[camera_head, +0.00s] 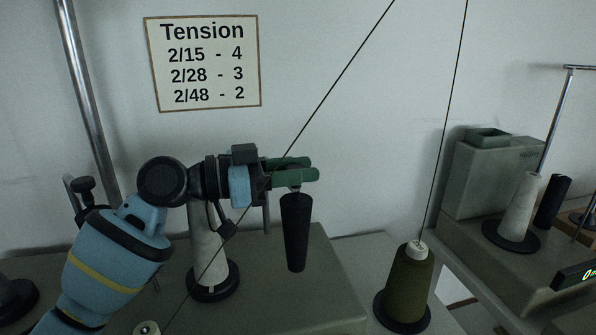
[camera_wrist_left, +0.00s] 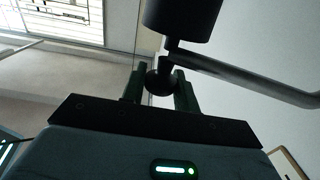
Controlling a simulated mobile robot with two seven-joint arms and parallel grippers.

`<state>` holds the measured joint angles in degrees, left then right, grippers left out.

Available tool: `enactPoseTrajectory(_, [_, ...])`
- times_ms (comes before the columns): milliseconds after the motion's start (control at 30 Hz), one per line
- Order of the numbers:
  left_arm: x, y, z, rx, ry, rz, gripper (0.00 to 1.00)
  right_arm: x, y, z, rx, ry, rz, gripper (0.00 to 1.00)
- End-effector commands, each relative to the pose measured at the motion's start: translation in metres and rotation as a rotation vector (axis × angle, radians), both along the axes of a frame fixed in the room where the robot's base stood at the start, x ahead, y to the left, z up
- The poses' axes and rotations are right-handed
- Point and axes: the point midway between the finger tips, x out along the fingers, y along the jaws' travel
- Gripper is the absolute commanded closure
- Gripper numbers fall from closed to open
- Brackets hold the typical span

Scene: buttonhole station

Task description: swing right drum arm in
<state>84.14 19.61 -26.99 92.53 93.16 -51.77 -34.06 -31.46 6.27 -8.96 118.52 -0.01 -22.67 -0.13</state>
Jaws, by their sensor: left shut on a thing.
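My left gripper (camera_head: 293,173) reaches in from the left, its green fingers level and closed in front of the wall. A dark tapered drum (camera_head: 295,235) hangs just below the fingertips. In the left wrist view the fingers (camera_wrist_left: 159,90) are on either side of a dark round knob (camera_wrist_left: 158,80). The knob joins a dark cylinder (camera_wrist_left: 182,16) and a grey metal drum arm (camera_wrist_left: 248,78) that runs off to the right. In the head view my gripper hides most of the arm. My right gripper is not in view.
A white cone (camera_head: 207,250) on a black base stands under my left wrist. An olive thread cone (camera_head: 408,285) stands right of the drum, its thread rising. A grey box (camera_head: 490,175) and more cones (camera_head: 520,208) stand at right. A tension sign (camera_head: 205,62) is on the wall.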

Motion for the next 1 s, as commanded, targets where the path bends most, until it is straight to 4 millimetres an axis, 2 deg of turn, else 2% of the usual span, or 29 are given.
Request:
enactPoseTrajectory(33, [0.000, 0.000, -0.003, 0.006, 0.004, 0.001, 0.69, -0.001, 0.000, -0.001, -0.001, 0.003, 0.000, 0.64])
enactPoseTrajectory(167, [0.000, 0.000, -0.002, 0.004, 0.003, 0.000, 0.52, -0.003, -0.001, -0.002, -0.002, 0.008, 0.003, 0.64])
enactPoseTrajectory(533, [0.000, -0.001, 0.004, 0.000, -0.001, -0.001, 0.51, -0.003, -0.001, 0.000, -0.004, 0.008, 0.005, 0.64])
enactPoseTrajectory(767, [-0.001, -0.001, 0.039, 0.002, -0.005, 0.000, 0.51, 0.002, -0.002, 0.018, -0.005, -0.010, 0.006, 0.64])
enactPoseTrajectory(800, [-0.002, 0.000, 0.043, 0.003, -0.004, 0.001, 0.51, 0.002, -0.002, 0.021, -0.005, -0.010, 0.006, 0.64])
enactPoseTrajectory(1000, [-0.036, -0.002, 0.040, 0.004, -0.001, 0.000, 0.51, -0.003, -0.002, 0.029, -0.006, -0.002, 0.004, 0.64])
